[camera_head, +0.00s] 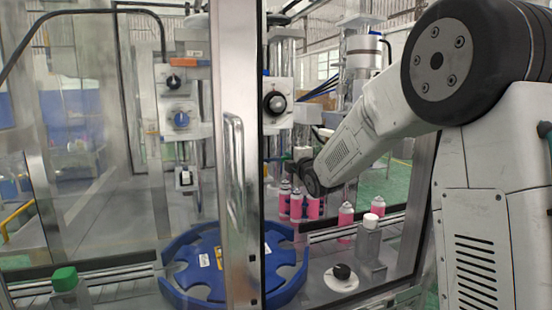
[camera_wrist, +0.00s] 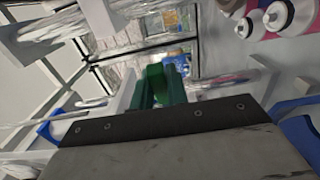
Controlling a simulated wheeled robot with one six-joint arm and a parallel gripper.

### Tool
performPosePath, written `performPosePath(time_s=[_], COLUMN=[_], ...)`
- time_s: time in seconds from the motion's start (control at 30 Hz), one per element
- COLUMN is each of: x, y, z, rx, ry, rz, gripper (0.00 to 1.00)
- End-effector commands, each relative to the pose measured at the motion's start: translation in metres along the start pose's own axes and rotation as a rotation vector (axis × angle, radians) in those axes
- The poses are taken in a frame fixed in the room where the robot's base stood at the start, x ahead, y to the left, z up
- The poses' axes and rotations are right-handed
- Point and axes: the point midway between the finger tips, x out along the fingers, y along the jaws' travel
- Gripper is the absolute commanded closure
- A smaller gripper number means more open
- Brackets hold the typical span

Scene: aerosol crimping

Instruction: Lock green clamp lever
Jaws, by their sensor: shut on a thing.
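The green clamp lever (camera_wrist: 155,84) shows in the middle of the wrist view as a short, bright green piece. My gripper (camera_wrist: 156,76) is around it, with darker green fingers on both sides, shut on it. In the head view my arm reaches through the open front of the machine, and its wrist ends behind the door frame's right side, above the pink cans. The fingers and the lever are too small and covered there to make out. I cannot tell the lever's locking position.
A blue star wheel (camera_head: 172,285) lies on the machine bed. Several pink cans (camera_head: 296,207) stand below my wrist, with another can (camera_head: 345,221) nearer. A vertical door handle (camera_head: 235,172) and glass panels border the opening. A black knob (camera_head: 341,271) and a green button (camera_head: 65,279) are in front.

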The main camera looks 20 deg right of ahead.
Motion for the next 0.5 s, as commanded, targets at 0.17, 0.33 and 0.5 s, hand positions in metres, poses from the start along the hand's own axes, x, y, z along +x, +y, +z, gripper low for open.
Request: performPosePath(time_s=[0.17,0.33,0.5], x=[-0.002,-0.011,-0.021], y=[0.000,0.000,0.000], z=[-0.001,-0.005,-0.010], rx=[0.000,0.000,-0.001], ry=[0.000,0.001,0.002], rz=[-0.001,-0.001,0.000], gripper=[0.97,0.97,0.97])
